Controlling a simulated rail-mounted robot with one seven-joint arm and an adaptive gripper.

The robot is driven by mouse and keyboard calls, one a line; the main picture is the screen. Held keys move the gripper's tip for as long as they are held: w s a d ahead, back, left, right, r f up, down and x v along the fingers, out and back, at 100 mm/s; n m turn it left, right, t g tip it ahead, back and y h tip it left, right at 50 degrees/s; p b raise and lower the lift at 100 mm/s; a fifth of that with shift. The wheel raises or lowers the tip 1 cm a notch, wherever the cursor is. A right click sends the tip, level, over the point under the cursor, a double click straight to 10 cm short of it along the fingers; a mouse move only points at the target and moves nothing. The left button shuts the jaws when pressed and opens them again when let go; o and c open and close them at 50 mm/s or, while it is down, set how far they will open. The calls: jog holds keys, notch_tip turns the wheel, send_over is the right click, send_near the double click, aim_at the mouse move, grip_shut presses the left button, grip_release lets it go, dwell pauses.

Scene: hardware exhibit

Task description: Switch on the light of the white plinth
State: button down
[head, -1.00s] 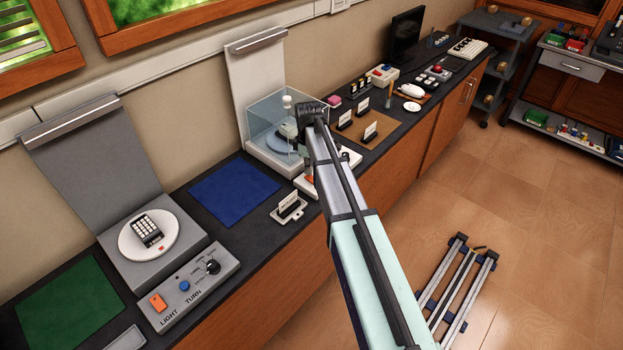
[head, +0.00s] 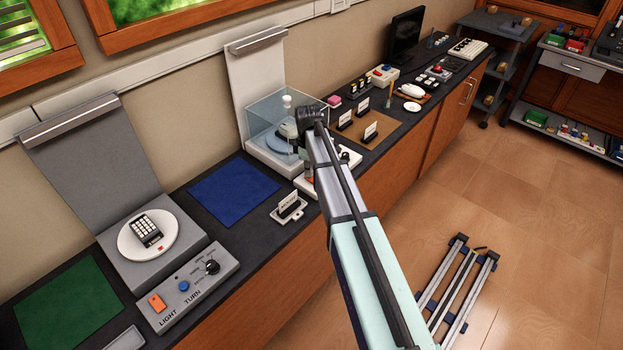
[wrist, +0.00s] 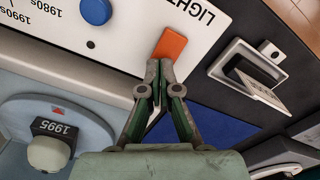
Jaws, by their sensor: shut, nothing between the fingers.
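The white plinth (head: 258,150) stands mid-counter in the head view, with a clear cover over its turntable and a white back panel. Its white control panel (head: 345,160) is partly behind my arm. In the wrist view the panel (wrist: 110,62) shows the word LIGHT upside down beside an orange switch (wrist: 170,44) and a blue button (wrist: 96,10). My gripper (wrist: 158,66) is shut and empty, its fingertips at the near edge of the orange switch. I cannot tell whether they touch it. In the head view my arm mostly hides the gripper.
A grey plinth (head: 150,268) with an orange switch (head: 157,303) stands at left. A blue mat (head: 234,192) and a small card holder (head: 288,209) lie between the plinths. The turntable (wrist: 25,112) with a 1995 label is left of my gripper in the wrist view.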

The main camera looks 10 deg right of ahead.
jog(key=shift+f, duration=0.3)
jog(key=shift+r, duration=0.15)
jog(key=shift+r+p, duration=1.9)
jog(key=shift+r, duration=1.45)
